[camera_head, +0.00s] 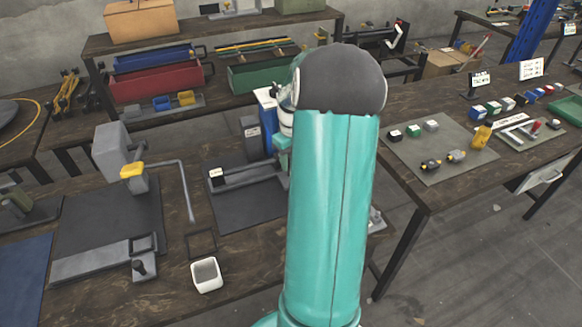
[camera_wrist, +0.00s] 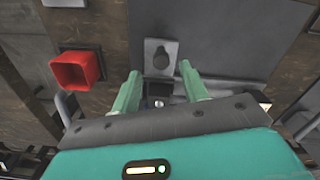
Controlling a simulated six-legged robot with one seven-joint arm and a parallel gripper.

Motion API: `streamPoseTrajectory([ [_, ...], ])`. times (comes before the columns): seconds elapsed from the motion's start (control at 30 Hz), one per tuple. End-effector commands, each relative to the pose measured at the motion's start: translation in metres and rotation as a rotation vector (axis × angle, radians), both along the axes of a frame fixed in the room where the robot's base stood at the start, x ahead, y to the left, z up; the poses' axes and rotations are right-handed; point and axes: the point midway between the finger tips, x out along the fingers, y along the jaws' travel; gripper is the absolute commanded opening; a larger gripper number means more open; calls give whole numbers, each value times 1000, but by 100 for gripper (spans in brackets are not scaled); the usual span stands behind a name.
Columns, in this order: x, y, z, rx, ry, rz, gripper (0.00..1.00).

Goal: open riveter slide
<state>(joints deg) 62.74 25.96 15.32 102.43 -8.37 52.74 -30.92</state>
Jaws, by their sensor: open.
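In the wrist view, a grey metal bracket with a dark knob (camera_wrist: 160,56) sits at the edge of a grey plate; it looks like a riveter slide's handle. My gripper (camera_wrist: 159,73) has its two pale green fingers apart, one on each side of the bracket's lower part. I cannot tell whether they touch it. In the head view, a press with a grey head and yellow part (camera_head: 110,155) stands at left, with a flat slide (camera_head: 95,264) and upright knob (camera_head: 140,266). A second riveter (camera_head: 245,180) stands mid-bench, partly hidden by my arm.
A red square cup (camera_wrist: 77,70) is left of my fingers in the wrist view. A white cup (camera_head: 206,276) stands at the bench front. A right-hand table (camera_head: 430,190) holds small blocks and signs. Toolboxes (camera_head: 160,82) are behind. Grey floor lies between the tables.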

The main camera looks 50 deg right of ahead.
Motion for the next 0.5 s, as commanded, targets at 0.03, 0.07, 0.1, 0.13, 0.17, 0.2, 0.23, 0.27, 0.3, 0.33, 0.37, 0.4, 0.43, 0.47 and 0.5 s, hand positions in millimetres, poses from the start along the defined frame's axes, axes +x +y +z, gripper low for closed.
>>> streamPoseTrajectory([
  [0.03, 1, 1, -10, 2, 1, 2, 44],
  [0.07, 1, 1, -14, 2, 1, 2, 44],
  [0.1, 1, 1, -20, 2, 1, 2, 44],
  [0.13, 2, 1, -23, 1, 0, 2, 44],
  [0.17, 2, 2, -26, 1, 0, 3, 44],
  [0.2, 3, 2, -30, 2, 0, 3, 44],
  [0.23, 2, 2, -32, 1, 1, 4, 44],
  [0.27, 2, 2, -34, 1, 0, 4, 44],
  [0.3, 3, 2, -35, 0, 0, 4, 44],
  [0.33, 3, 2, -36, 0, -1, 4, 44],
  [0.37, 3, 2, -36, 0, -1, 4, 44],
  [0.4, 3, 1, -37, -1, -1, 4, 44],
  [0.43, 3, 1, -37, -1, -1, 3, 44],
  [0.47, 3, 1, -37, -1, -1, 3, 44],
  [0.5, 3, 1, -36, -1, -1, 3, 44],
])
